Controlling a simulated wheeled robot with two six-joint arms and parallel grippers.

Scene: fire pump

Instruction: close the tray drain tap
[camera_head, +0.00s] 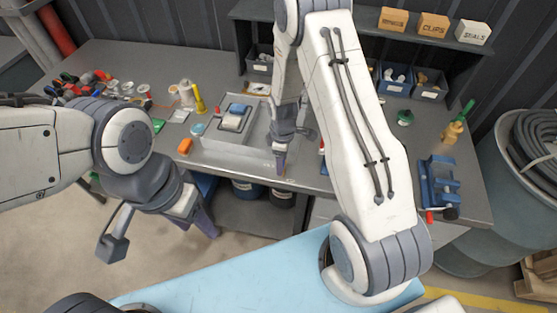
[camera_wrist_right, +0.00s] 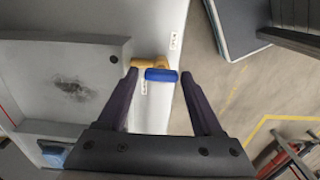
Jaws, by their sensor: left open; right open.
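The drain tap shows in the right wrist view, with a brass body (camera_wrist_right: 150,62) and a blue handle (camera_wrist_right: 161,76) at the edge of the grey tray (camera_wrist_right: 75,45). My right gripper (camera_wrist_right: 160,75) is open, with one fingertip on each side of the blue handle. Whether the fingers touch it I cannot tell. In the head view the right gripper (camera_head: 281,163) points down at the front of the tray (camera_head: 235,158), and the tap is hidden or too small to make out. My left gripper (camera_head: 203,216) is open and empty, in front of the bench's front edge.
A blue vise (camera_head: 438,184) and a brass fitting (camera_head: 453,131) are on the right. Bins and labelled boxes (camera_head: 433,25) stand at the back.

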